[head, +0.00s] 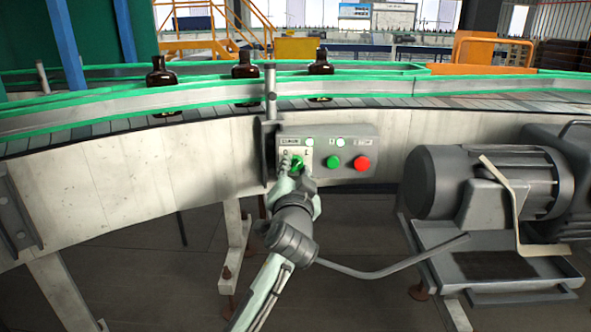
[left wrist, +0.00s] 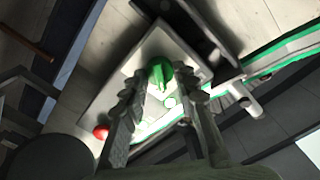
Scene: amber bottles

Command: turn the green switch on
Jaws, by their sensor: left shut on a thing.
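The green rotary switch (head: 297,163) sits at the left of a grey control panel (head: 348,139) on the side of the conveyor. My left gripper (head: 296,167) reaches up to it from below, its fingers shut on the switch knob. In the left wrist view the green switch (left wrist: 160,73) shows between the tips of my left gripper (left wrist: 160,88). The fingers partly cover the knob in the head view, and I cannot tell exactly which mark it points to. My right gripper is not in view.
A green button (head: 333,162) and a red button (head: 362,163) sit right of the switch, with lit lamps above. A grey motor (head: 440,182) stands at the right. Amber bottles (head: 245,68) stand on the conveyor above. The floor left of my arm is mostly clear.

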